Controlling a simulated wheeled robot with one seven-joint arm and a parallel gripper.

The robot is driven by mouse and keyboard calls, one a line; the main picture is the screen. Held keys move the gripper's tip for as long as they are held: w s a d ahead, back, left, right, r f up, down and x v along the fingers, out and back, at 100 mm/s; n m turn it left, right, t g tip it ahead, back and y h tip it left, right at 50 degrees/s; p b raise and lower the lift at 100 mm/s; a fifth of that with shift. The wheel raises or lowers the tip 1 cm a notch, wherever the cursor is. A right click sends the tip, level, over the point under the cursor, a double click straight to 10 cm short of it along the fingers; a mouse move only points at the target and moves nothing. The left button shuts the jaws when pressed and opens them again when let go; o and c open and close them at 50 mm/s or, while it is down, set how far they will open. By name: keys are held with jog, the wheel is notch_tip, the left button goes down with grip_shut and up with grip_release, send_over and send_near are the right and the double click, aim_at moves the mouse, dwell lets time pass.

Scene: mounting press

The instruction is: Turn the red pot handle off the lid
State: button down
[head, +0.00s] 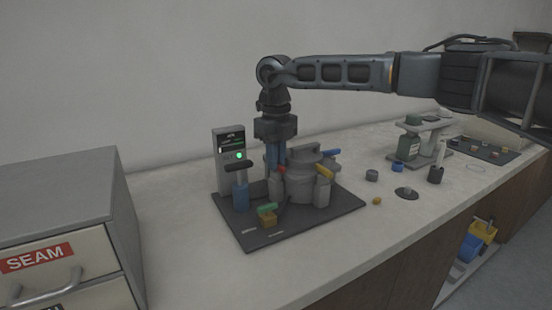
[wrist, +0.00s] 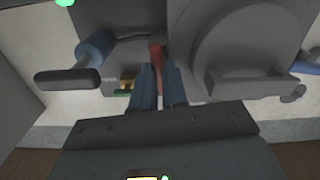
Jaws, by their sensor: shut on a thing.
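The red pot handle (wrist: 157,58) shows as a narrow red bar between my fingers in the wrist view. In the head view only a small red bit (head: 281,169) of it shows at the pot's left side. My gripper (wrist: 159,88) points down and is shut on the red handle; its fingers (head: 274,160) hide part of it in the head view. The grey pot (head: 301,186) stands just right of my fingers, with its round lid (head: 304,155) on top. Whether the red handle overlaps the lid's rim is hard to tell.
Left stands a control box (head: 229,150) with a green light, by a black lever (wrist: 68,78). A grey drawer cabinet (head: 60,190) stands nearer left. Small parts lie right of the dark base plate (head: 340,205).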

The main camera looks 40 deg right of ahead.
jog(key=c, duration=1.2)
grip_release()
jog(key=shift+o, duration=0.2)
jog(key=shift+r, duration=3.95)
